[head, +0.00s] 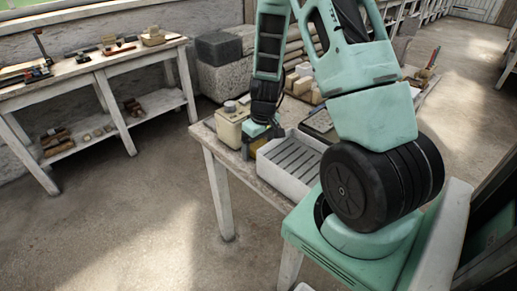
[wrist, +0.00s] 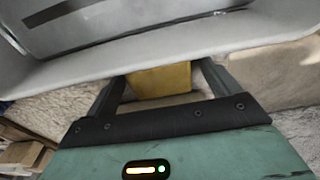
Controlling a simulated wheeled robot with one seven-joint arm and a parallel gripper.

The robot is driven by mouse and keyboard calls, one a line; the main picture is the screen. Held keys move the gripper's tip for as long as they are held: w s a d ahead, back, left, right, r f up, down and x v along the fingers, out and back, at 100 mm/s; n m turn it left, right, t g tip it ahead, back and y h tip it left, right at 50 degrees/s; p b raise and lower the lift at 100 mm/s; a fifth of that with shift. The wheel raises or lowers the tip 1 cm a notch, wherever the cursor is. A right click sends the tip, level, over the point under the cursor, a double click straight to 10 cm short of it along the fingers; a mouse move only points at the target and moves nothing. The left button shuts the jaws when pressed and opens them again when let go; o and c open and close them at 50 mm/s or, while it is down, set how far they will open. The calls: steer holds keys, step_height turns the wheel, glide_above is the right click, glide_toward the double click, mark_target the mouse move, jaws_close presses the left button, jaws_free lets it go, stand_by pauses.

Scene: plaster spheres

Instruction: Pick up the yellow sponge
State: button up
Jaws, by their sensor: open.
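The yellow sponge (wrist: 161,80) shows in the wrist view as a small yellow block between the two fingers of my gripper (wrist: 163,73). The fingers are open, one to each side of it, and I cannot tell whether either touches it. The sponge is close against the outer wall of a white tray; its lower part is partly hidden by my gripper. In the head view my gripper (head: 256,139) points down at the table beside the tray's left end.
The white ridged tray (head: 272,177) stands right beside my gripper. A beige box (head: 231,128) with a grey knob is close on the left. Blocks and a dark flat object (head: 319,121) lie farther back on the table (head: 208,136). Another workbench (head: 95,68) with tools stands at left.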

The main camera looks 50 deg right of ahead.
mark_target(259, 145)
steer(key=c, duration=1)
steer(key=shift+c, duration=0.2)
step_height(259, 145, up, 10)
steer(key=p, duration=0.1)
steer(key=shift+o, duration=0.5)
steer(key=shift+r, duration=0.1)
steer(key=shift+c, duration=0.3)
